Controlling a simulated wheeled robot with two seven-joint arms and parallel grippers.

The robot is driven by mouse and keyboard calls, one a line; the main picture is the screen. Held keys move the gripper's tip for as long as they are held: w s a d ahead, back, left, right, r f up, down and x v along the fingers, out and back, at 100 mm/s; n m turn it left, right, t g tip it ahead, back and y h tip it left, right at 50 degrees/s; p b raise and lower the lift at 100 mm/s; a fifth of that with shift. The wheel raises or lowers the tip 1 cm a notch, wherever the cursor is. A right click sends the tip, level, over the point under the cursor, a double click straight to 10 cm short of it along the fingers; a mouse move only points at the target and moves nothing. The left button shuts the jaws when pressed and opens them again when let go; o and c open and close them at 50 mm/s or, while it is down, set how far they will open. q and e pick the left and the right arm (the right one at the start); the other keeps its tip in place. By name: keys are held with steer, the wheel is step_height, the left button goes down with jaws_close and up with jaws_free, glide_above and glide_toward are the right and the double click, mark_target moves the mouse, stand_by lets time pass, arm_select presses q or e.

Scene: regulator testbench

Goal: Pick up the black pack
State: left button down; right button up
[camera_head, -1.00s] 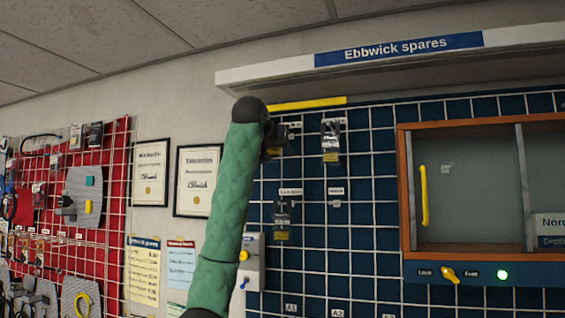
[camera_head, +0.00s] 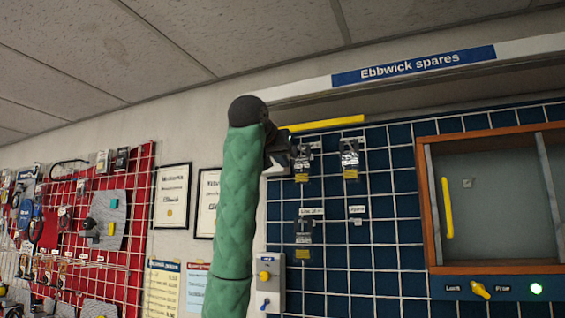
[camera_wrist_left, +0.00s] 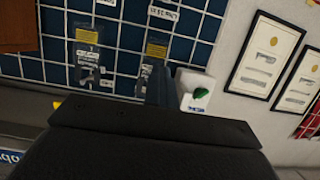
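Small dark packs in clear bags with yellow labels hang on the blue grid wall: one upper left (camera_head: 302,170), one to its right (camera_head: 349,158) and one lower (camera_head: 303,237). I cannot tell which is the black pack. My left gripper (camera_head: 281,157) is at the left edge of the upper left pack; whether it touches is unclear. In the left wrist view, which is upside down, two packs hang beyond my gripper's black body (camera_wrist_left: 150,145), one left (camera_wrist_left: 87,58) and one right (camera_wrist_left: 155,48). The fingers are mostly hidden. My right gripper is not in view.
A shelf edge with a blue "Ebbwick spares" sign (camera_head: 414,66) and a yellow strip (camera_head: 328,123) lie above the packs. A wood-framed cabinet (camera_head: 422,200) stands at right.

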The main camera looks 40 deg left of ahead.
arm_select(q)
steer(key=c, duration=1.3)
jaws_free()
steer(key=shift+s+r, duration=0.15)
steer(key=shift+s, duration=0.15)
steer(key=o, duration=0.9)
steer(key=shift+w, duration=0.2)
steer(key=shift+c, duration=0.2)
steer(key=shift+s, duration=0.25)
